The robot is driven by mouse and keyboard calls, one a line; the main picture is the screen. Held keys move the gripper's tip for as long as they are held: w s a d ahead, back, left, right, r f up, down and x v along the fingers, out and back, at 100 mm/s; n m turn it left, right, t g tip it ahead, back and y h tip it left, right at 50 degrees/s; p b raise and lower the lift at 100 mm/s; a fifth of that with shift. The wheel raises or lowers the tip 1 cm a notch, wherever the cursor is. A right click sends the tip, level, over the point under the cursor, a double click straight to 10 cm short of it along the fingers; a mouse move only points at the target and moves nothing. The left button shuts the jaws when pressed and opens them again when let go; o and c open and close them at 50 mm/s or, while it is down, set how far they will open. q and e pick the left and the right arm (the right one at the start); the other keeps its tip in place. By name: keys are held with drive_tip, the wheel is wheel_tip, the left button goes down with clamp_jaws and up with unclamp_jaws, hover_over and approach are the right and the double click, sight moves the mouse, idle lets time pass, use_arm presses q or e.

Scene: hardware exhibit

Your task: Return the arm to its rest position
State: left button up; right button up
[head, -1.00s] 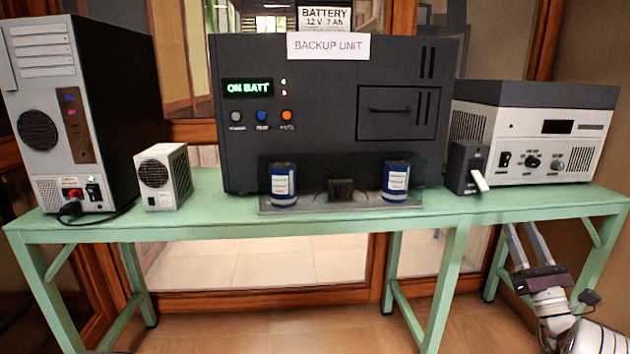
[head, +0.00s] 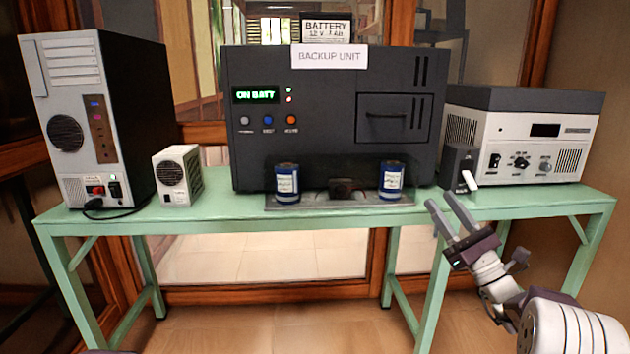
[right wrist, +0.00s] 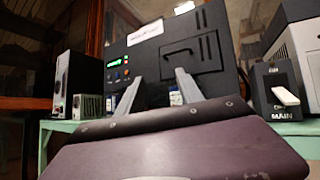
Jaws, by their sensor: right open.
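My right gripper (head: 439,200) is open and empty in front of the bench's right half, with its two grey fingers pointing up and left. In the head view its fingertips appear just left of and below the small black switch box (head: 457,166) with a white lever (head: 469,180). In the right wrist view the fingers of the right gripper (right wrist: 160,77) stand apart with nothing held, pointing toward the black backup unit (right wrist: 158,62). The switch box (right wrist: 268,93) is at the right there, marked MAIN. My left gripper is not seen.
The green bench (head: 240,219) carries a computer tower (head: 75,120), a small white vented box (head: 172,180), the backup unit (head: 335,110) showing ON BATT, two blue cylinders (head: 287,184) (head: 391,181) on a tray, and a white instrument (head: 520,145). The floor in front is clear.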

drive_tip(key=s+a+f+n+g+y+p, duration=0.15)
drive_tip(key=a+n+g+y, duration=0.45)
drive_tip(key=a, duration=0.8)
drive_tip(key=s+a+f+n+g+h, duration=0.1)
drive_tip(key=s+a+f+n+g, duration=0.1)
drive_tip(key=s+a+f+g, duration=0.25)
drive_tip(key=s+a+f+n+g+h, duration=0.1)
drive_tip(key=s+a+f+g+h, duration=0.1)
drive_tip(key=s+a+g, duration=0.4)
drive_tip(key=s+a+f+n+g+h+p, duration=0.2)
drive_tip(key=s+f+n+g+h, duration=0.5)
drive_tip(key=s+f, duration=0.75)
drive_tip(key=s+d+f+n+t+h, duration=0.1)
drive_tip(key=s+d+f+n+h, duration=0.3)
drive_tip(key=d, duration=0.3)
drive_tip(key=s+d+f+n+t+h, duration=0.1)
drive_tip(key=d+f+n+h, duration=0.35)
drive_tip(key=d+f, duration=0.2)
wheel_tip(320, 180, up, 38)
drive_tip(key=w+d+n+p, duration=0.2)
drive_tip(key=n+p, duration=0.1)
drive_tip(key=p, duration=3.5)
drive_tip(key=shift+w+t, duration=0.25)
drive_tip(key=shift+t, duration=0.2)
